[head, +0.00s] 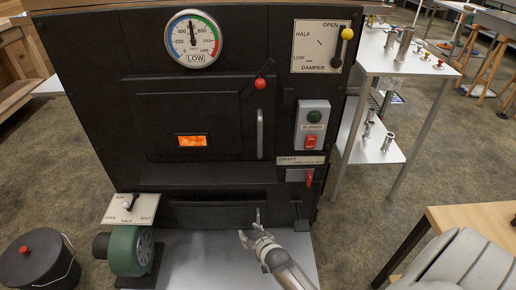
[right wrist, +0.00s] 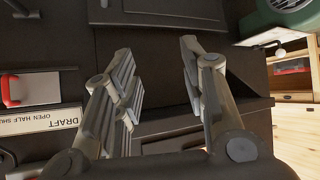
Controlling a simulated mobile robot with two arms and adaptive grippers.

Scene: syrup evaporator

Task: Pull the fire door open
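The fire door (head: 165,125) is a black panel on the stove front with a small window glowing orange (head: 192,141). It looks shut. Its grey vertical bar handle (head: 260,133) is at the door's right side. A lever with a red knob (head: 260,84) sits above the handle, tilted up to the right. My right gripper (head: 248,236) is well below the handle, in front of the lower ash door (head: 215,214). In the right wrist view the gripper (right wrist: 155,62) has its fingers apart with nothing between them. My left gripper is not visible.
The draft control's red handle (head: 309,178) and the blower switch box (head: 312,128) are on the stove's right side. A green blower (head: 130,250) and a black bucket (head: 38,262) stand at the lower left.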

